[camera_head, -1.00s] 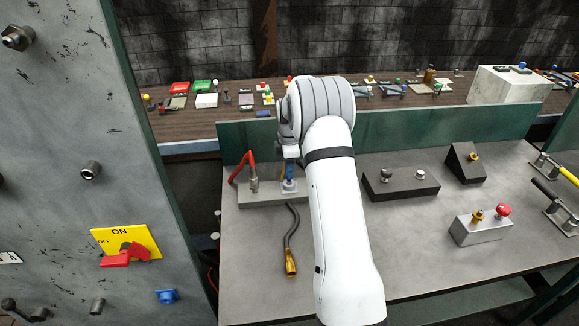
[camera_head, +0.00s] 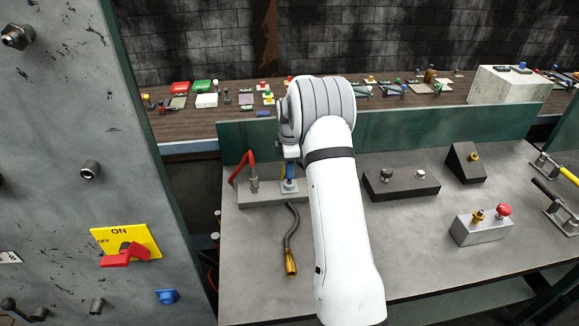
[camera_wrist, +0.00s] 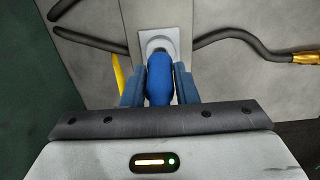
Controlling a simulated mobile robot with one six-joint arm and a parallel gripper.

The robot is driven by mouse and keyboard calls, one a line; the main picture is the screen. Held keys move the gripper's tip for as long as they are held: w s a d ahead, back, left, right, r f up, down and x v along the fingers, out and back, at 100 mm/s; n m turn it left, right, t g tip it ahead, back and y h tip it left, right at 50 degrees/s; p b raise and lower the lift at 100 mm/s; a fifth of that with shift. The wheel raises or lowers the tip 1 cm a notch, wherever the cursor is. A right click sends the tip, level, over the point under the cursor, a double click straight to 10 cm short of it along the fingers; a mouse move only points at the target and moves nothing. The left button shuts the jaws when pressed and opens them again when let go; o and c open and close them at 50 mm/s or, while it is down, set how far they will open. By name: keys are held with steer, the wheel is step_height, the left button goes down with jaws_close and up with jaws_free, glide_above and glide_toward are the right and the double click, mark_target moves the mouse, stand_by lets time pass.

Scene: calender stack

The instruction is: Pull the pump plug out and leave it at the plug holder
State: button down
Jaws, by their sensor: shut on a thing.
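A blue plug-like piece (camera_wrist: 159,80) is between the two jaws of my gripper (camera_wrist: 159,92), which is shut on it. Its far end meets a pale grey socket plate (camera_wrist: 172,36); I cannot tell how deep it sits. In the head view the blue piece (camera_head: 290,171) stands upright over the pale plate on a long grey block (camera_head: 270,200), just below my gripper (camera_head: 290,158). My arm hides the block's right end. No part is clearly marked as the plug holder.
A dark cable with a brass end (camera_head: 291,262) lies in front. A black block (camera_head: 400,188) stands right of my arm. A green panel (camera_head: 420,133) runs behind the bench.

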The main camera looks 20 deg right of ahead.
steer(key=shift+f+b, duration=0.9)
steer(key=shift+f, duration=0.45)
steer(key=c, duration=1.1)
jaws_free()
steer(key=shift+o, duration=0.7)
steer(key=shift+o, duration=1)
steer(key=shift+r+p, duration=1.8)
steer(key=shift+r, duration=1.7)
